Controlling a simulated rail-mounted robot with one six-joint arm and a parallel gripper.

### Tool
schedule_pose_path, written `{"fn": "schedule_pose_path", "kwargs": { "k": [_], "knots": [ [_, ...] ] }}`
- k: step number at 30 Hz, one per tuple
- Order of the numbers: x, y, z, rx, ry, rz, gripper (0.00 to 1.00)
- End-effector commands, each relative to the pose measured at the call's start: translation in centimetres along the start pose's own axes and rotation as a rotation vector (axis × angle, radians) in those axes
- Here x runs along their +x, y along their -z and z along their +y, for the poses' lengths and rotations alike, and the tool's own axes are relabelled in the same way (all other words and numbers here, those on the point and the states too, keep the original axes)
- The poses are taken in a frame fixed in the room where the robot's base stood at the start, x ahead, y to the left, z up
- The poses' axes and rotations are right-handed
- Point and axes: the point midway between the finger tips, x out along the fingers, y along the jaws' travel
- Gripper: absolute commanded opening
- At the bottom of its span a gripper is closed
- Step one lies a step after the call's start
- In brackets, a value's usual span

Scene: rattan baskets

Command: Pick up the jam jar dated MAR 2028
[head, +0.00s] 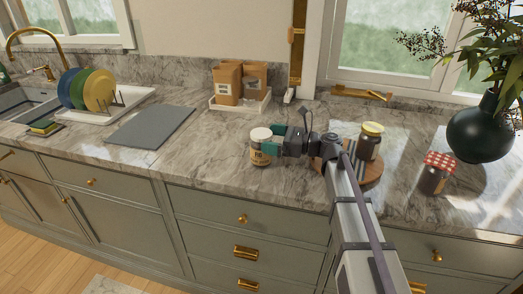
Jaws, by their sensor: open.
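Three jars stand on the marble counter area. A jar with a cream lid and pale label (260,153) stands near the front edge; its label has dark print too small to read. A dark jar with a gold lid (369,145) stands on a round wooden board (374,175). A dark jar with a red checked cover (436,178) stands at the right. I cannot read a date on any of them. My gripper (273,141) is open, its teal fingers at the right side of the cream-lidded jar. Whether they touch or straddle it is unclear.
A grey mat (150,126) and a dish rack with plates (103,113) are at the left. A white tray (240,106) with brown packets stands at the back. A dark vase (481,130) with branches is at the right. Counter left of the cream-lidded jar is clear.

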Motion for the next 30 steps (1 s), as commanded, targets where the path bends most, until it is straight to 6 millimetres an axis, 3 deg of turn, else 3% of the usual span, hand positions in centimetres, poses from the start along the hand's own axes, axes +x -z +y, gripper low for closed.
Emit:
{"fn": "schedule_pose_path", "kwargs": {
  "k": [5,12,30],
  "knots": [
    [3.3,0.0,-0.1,0.000,-0.002,0.000,1.00],
    [3.5,0.0,0.0,-0.001,0.000,0.000,0.98],
    [3.5,0.0,0.0,-0.001,-0.001,0.001,0.41]
  ]
}}
